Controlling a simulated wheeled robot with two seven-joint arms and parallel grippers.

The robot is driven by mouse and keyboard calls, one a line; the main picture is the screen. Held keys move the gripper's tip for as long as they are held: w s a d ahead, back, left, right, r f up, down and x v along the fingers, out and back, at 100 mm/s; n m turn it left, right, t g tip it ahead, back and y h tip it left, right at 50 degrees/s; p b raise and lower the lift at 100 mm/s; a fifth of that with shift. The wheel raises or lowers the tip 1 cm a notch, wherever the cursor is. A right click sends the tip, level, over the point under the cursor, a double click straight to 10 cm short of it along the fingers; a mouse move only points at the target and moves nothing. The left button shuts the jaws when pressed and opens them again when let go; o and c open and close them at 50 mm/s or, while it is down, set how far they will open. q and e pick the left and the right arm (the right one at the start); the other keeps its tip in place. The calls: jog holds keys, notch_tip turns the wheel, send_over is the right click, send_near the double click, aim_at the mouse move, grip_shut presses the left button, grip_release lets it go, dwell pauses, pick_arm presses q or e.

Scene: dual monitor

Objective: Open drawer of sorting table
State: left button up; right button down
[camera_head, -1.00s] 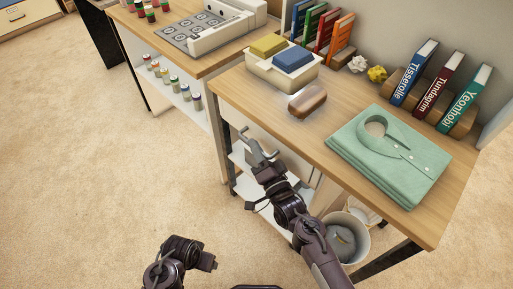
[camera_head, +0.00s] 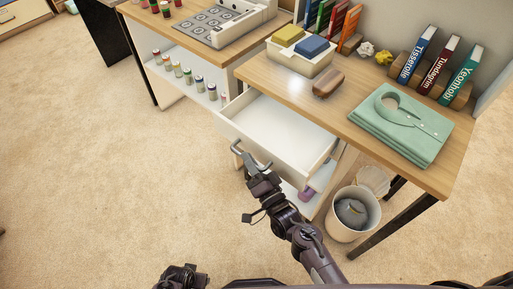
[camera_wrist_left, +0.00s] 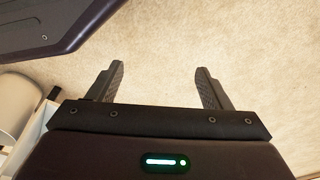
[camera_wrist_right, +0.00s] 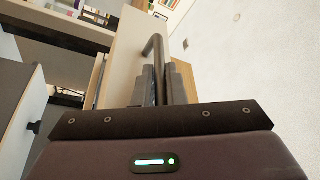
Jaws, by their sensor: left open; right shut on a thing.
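The white drawer (camera_head: 282,127) of the wooden-topped sorting table (camera_head: 352,98) is pulled well out, and its inside looks empty. My right gripper (camera_head: 249,172) is shut on the grey drawer handle (camera_head: 239,149) at the drawer's front. The right wrist view shows the handle (camera_wrist_right: 154,45) between the closed fingers (camera_wrist_right: 163,85). My left gripper (camera_wrist_left: 160,85) is open and empty above the carpet. In the head view only part of my left arm shows at the bottom edge.
The table holds a folded green shirt (camera_head: 400,128), a brown object (camera_head: 328,83), a tray with yellow and blue blocks (camera_head: 300,62) and books (camera_head: 417,55). A white bin (camera_head: 353,213) stands below, right of the drawer. Carpet at left is clear.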

pick_arm(q)
jog(key=s, duration=0.1)
jog(key=s+f+p, duration=0.1)
jog(key=s+f, duration=0.1)
jog(key=shift+s+a, duration=0.2)
jog(key=shift+a, duration=0.2)
pick_arm(e)
jog(key=s+a, duration=0.6)
jog(key=s, duration=0.1)
jog(key=shift+a, duration=0.4)
jog(key=c, duration=1.5)
grip_release()
pick_arm(q)
jog(key=shift+w, duration=0.1)
pick_arm(e)
jog(key=v, duration=0.8)
jog(key=shift+w, duration=0.1)
